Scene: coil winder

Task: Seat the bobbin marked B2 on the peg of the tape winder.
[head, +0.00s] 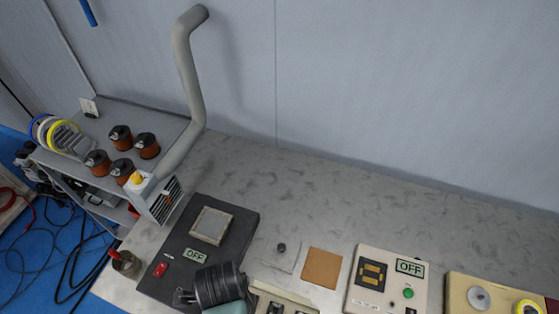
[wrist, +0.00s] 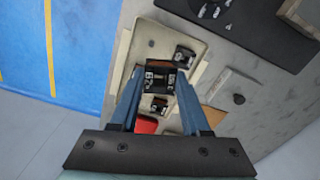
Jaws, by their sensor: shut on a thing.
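In the wrist view my gripper (wrist: 160,84) is shut on a small dark bobbin (wrist: 160,75), held between the blue fingertips. Pale marks show on its face, too small to read surely as B2. Behind it is a beige tray (wrist: 141,42); two other dark bobbins, one above right (wrist: 185,55) and one below (wrist: 158,103), show over it. In the head view my wrist covers the fingertips and the held bobbin. A beige machine (head: 365,301) with an OFF display and green button stands right of the tray (head: 262,290). I cannot tell which machine is the tape winder.
A dark panel (head: 232,215) with an OFF display lies at left. A plate with a dark knob (head: 282,248) and a brown square (head: 322,268) lie between. Another beige unit (head: 458,290) with a yellow ring is at right. The back of the bench is clear.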

